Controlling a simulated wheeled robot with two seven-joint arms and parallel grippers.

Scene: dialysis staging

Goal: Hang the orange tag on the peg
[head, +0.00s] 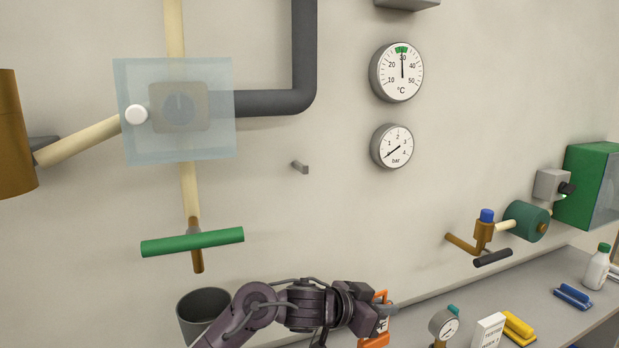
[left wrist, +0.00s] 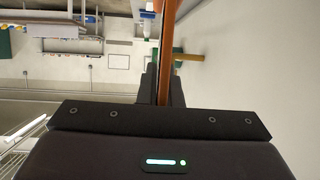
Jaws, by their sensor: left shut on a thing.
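The orange tag (head: 375,341) is in my left gripper (head: 381,318), low in the middle of the head view. The gripper's jaws are shut on it, and orange edges show above and below the fingers. In the left wrist view the tag (left wrist: 166,55) is a thin orange strip seen edge-on, held between the dark fingers (left wrist: 163,92). A small grey peg (head: 300,167) sticks out of the wall, above and to the left of the gripper in the head view, apart from the tag. My right gripper is not in view.
A pipe with a green handle (head: 192,242) and a clear cover (head: 222,140) is left of the peg. Two dials (head: 397,72) hang to its right. A grey bin (head: 203,303) stands below.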

